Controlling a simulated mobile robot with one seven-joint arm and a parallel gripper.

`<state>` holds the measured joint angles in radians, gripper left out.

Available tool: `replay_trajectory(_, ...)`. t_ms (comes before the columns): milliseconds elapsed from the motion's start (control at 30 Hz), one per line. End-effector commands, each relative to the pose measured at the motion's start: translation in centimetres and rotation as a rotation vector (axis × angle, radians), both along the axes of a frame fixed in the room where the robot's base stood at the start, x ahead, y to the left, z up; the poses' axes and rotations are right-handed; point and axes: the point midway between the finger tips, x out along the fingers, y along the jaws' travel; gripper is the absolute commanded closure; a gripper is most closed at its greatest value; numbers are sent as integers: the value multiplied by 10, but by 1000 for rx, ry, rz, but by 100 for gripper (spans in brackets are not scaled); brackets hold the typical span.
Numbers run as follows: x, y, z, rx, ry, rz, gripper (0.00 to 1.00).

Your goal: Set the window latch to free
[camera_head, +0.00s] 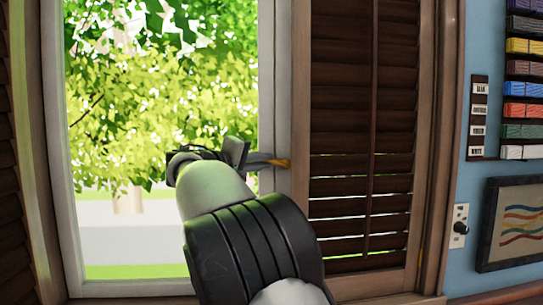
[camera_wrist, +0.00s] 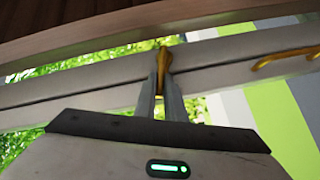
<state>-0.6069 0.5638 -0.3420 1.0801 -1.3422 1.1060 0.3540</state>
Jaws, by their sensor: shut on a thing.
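The window latch (camera_wrist: 163,59) is a small brass piece on the white window frame (camera_wrist: 95,82). In the wrist view it stands upright between the two grey fingers of my gripper (camera_wrist: 163,84), which is shut on it. In the head view my gripper (camera_head: 265,160) reaches the right side of the frame, and only a short yellow end of the latch (camera_head: 284,162) shows past the fingers. The latch's base and much of its body are hidden by the fingers, so its exact setting cannot be told.
A second brass piece, curved like a handle (camera_wrist: 285,58), sits on the frame to the right in the wrist view. A dark louvred shutter (camera_head: 345,110) stands right of the window. Further right are a wall switch (camera_head: 460,226) and a framed picture (camera_head: 513,224).

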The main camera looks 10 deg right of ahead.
Motion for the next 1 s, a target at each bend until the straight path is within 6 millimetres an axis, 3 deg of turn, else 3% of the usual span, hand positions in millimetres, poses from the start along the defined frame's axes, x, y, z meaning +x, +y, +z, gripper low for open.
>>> replay_trajectory(33,0,1,11,45,-2,-1,100)
replay_trajectory(500,0,-15,39,492,-2,-4,100)
replay_trajectory(1000,0,-33,50,834,-1,-2,100)
